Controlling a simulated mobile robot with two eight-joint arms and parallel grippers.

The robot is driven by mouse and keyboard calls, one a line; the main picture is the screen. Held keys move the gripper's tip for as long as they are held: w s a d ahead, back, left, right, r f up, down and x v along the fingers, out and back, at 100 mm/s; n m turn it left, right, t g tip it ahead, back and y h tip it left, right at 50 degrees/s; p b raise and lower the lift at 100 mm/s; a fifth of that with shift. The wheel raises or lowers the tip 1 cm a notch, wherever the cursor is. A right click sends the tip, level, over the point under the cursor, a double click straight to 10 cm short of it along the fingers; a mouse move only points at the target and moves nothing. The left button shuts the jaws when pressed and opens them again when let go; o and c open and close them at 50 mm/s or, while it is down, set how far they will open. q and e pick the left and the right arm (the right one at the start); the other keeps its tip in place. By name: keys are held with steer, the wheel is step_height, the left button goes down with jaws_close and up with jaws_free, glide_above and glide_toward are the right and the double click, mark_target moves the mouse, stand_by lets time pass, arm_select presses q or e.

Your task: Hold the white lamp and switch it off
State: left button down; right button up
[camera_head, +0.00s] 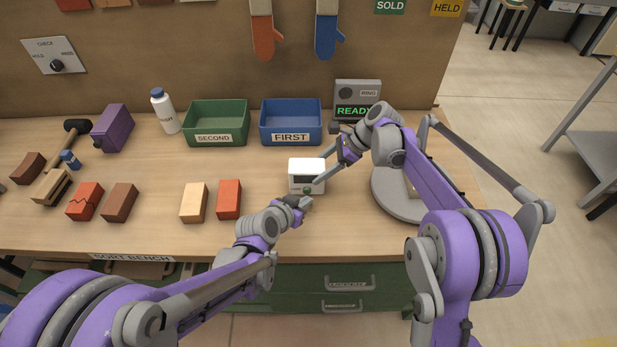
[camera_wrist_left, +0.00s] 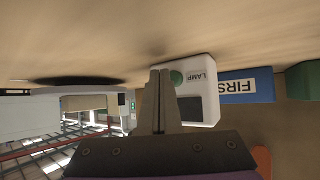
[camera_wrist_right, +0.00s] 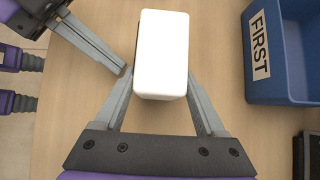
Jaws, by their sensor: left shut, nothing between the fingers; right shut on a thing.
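The white lamp (camera_head: 304,166) is a small box on the bench, left of the turntable-like grey disc. In the left wrist view its front (camera_wrist_left: 207,68) shows a LAMP label, a green button (camera_wrist_left: 176,78) and a dark panel (camera_wrist_left: 189,108). My right gripper (camera_head: 321,181) is shut on the lamp, with a finger on either side of its white body (camera_wrist_right: 164,50) in the right wrist view. My left gripper (camera_head: 305,201) is shut and empty, its fingertips (camera_wrist_left: 160,72) close to the button. I cannot tell whether they touch it.
The blue FIRST bin (camera_head: 291,142) and green SECOND bin (camera_head: 217,143) stand behind the lamp. A grey disc (camera_head: 394,205) lies to the right under my right arm. Red (camera_head: 229,199) and pale (camera_head: 194,202) bricks lie to the left. A READY box (camera_head: 357,92) stands at the back.

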arm_select(q)
steer(key=shift+s, duration=3)
arm_select(e)
steer(key=o, duration=1.2)
steer(key=shift+c, duration=0.2)
steer(key=v, duration=1.2)
